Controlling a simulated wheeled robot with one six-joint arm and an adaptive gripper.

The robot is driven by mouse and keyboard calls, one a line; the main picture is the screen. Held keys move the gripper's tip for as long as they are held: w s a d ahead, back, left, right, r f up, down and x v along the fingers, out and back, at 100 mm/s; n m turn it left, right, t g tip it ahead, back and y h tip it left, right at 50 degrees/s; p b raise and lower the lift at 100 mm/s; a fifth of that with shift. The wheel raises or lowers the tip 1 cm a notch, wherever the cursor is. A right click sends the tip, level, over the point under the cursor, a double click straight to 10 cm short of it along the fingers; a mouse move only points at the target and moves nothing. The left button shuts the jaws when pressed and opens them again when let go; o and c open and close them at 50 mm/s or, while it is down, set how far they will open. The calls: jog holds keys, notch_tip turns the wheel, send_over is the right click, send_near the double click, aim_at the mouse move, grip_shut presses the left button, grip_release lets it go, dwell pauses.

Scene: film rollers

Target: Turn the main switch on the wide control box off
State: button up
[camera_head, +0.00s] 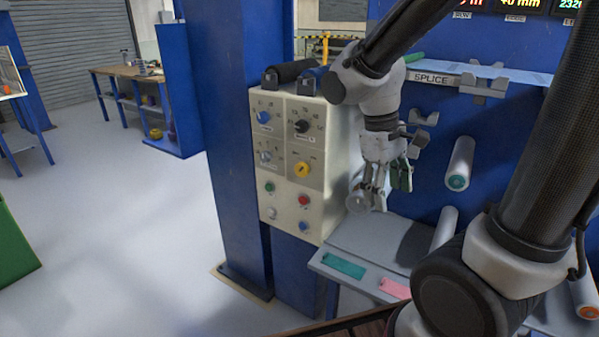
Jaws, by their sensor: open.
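The wide control box (337,166) is cream-coloured and stands against a blue post, its front facing left of my arm. Its upper panel has four rotary knobs: a blue knob (263,117), a black knob (301,126), a pale grey knob (265,156) and a larger yellow knob (302,169). The labels are too small to read, so I cannot tell for sure which is the main switch; the yellow one stands out. My gripper (372,200) is open, pointing down to the right of the box, apart from the knobs. Nothing hides the knobs.
Below the knobs are a green button (269,188), a red button (303,200), a white button (272,213) and a blue button (303,227). A grey shelf (345,242) and rollers (461,163) lie right of the box. The floor (130,230) at left is clear.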

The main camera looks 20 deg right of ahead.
jog(key=w+a+f+n+g+h, duration=0.1)
jog(key=w+f+n+h, duration=0.5)
jog(key=w+f+h, duration=0.15)
jog(key=n+t+h, duration=0.4)
jog(key=n+t, duration=0.8)
jog(key=t, duration=0.3)
send_near(300, 171)
jog(key=x, duration=0.2)
jog(key=shift+m+g, duration=0.3)
jog(key=x, duration=0.6)
jog(key=shift+w+d+r, duration=0.1)
jog(key=shift+w+r, duration=0.15)
jog(key=shift+w, duration=0.1)
jog(key=shift+w+d, duration=0.4)
jog(key=shift+d, duration=0.05)
jog(key=c, duration=1)
